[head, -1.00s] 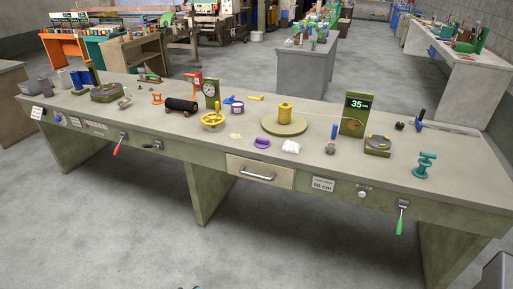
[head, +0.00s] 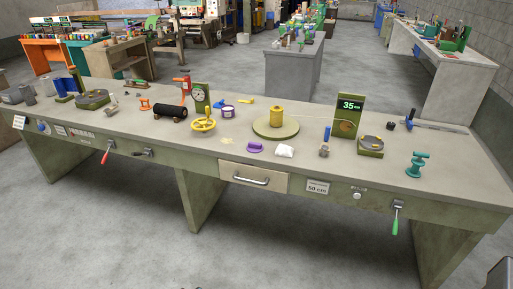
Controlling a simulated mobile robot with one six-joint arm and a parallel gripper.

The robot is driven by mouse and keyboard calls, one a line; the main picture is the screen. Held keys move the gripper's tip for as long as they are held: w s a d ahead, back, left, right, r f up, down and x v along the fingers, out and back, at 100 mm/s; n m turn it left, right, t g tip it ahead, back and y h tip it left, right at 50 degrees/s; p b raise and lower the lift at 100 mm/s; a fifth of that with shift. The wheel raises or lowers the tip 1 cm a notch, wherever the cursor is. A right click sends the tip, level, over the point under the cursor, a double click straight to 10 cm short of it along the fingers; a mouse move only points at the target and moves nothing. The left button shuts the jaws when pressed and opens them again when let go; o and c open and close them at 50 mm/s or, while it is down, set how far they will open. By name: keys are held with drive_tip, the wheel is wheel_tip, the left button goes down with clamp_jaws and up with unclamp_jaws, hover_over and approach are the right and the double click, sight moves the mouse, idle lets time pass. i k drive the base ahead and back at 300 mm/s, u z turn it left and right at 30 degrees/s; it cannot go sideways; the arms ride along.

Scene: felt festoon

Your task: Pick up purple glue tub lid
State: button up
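The purple glue tub lid (head: 254,147) lies on the workbench near its front edge, above the drawer. It sits just left of a small white crumpled bag (head: 284,151). A white tub with a purple band (head: 228,112) stands farther back and to the left, beside the yellow handwheel. My gripper cannot be made out.
The long workbench (head: 400,186) spans the view. Near the lid are a yellow handwheel (head: 203,125), a round turntable (head: 290,131) with a yellow spool, and a pale patch. A drawer handle (head: 251,181) sticks out in front. The floor before the bench is clear.

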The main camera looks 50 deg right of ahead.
sight(254, 146)
drive_tip(key=i, duration=0.85)
drive_tip(key=u, duration=0.05)
